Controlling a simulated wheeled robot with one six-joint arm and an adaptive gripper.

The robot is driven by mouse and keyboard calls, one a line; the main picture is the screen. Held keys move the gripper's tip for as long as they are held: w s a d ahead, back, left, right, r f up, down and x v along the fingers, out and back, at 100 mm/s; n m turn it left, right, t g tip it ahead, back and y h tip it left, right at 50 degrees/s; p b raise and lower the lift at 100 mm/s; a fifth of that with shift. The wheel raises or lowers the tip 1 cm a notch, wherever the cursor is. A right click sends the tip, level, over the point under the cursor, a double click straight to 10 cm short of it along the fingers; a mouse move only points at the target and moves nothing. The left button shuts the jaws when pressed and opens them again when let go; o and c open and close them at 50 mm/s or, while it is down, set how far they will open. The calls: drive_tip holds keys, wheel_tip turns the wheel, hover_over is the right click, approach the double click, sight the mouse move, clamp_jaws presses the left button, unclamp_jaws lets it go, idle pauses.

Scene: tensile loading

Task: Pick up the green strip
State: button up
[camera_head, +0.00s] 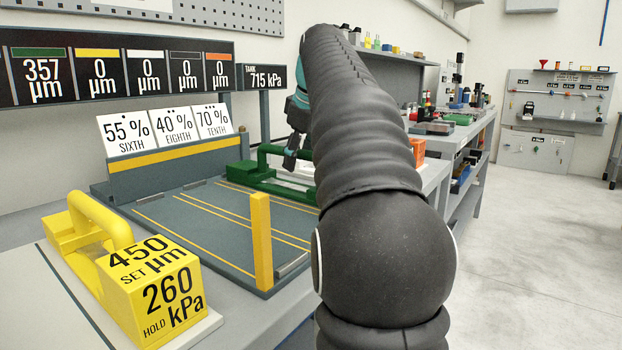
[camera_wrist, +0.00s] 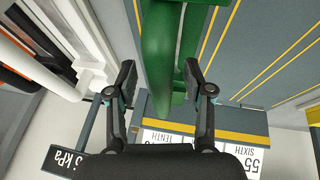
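A green block with a rounded handle (camera_head: 262,172) stands at the far end of the grey board, partly hidden behind my arm. In the wrist view, green bars (camera_wrist: 160,45) run between and beyond my fingers; I cannot tell which is handle and which might be a strip. No separate green strip can be made out. My gripper (camera_wrist: 160,75) is open, with its two fingers spread on either side of the green bars. It also shows in the head view (camera_head: 291,150) just above the green block, mostly behind my arm. Whether it touches the green is unclear.
A yellow strip (camera_head: 262,240) stands upright at the board's near edge. A yellow block with a handle (camera_head: 150,285) sits at the front left. White percentage cards (camera_head: 165,130) stand behind the grey board (camera_head: 190,235). A crowded bench (camera_head: 465,125) lies at the right.

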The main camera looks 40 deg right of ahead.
clamp_jaws()
drive_tip(key=shift+r, duration=0.1)
